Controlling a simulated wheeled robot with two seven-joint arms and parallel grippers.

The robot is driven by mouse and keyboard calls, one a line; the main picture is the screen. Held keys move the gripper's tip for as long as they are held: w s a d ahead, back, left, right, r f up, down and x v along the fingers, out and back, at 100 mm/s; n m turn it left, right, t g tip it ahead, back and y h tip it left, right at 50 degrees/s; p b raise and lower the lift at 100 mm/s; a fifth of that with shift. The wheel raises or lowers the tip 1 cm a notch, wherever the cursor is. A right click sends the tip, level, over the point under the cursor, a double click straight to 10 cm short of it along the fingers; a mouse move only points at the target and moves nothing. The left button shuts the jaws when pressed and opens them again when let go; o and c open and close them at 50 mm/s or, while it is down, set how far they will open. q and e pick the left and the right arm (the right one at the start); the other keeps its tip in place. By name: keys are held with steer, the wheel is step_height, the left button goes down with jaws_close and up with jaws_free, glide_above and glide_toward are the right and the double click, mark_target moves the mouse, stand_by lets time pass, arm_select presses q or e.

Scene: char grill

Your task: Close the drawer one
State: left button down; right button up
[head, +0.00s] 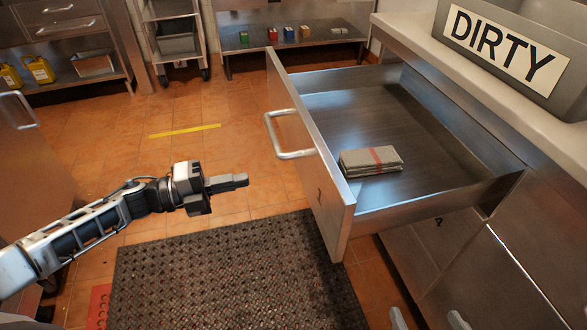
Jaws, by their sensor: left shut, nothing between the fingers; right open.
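A steel drawer (311,150) stands pulled far out of the counter at the right, its front panel facing left. A bar handle (290,136) is fixed to the front. A small dark mark, too small to read surely, is low on the panel. My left gripper (241,181) is shut and empty, left of the drawer front and a little below the handle, apart from both. My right gripper (429,321) shows only as two separated grey fingertips at the bottom edge, in front of the lower cabinet; the rest is out of frame.
A folded grey cloth bundle with a red band (371,161) lies in the drawer. A grey bin marked DIRTY (503,49) stands on the counter (425,47). A dark perforated mat (235,275) covers the floor below. The tiled floor left of the drawer is open.

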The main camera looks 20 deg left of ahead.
mark_target(306, 168)
arm_select(q)
steer(key=x, duration=1.1)
steer(key=shift+w+d, duration=0.2)
steer(key=shift+d, duration=0.05)
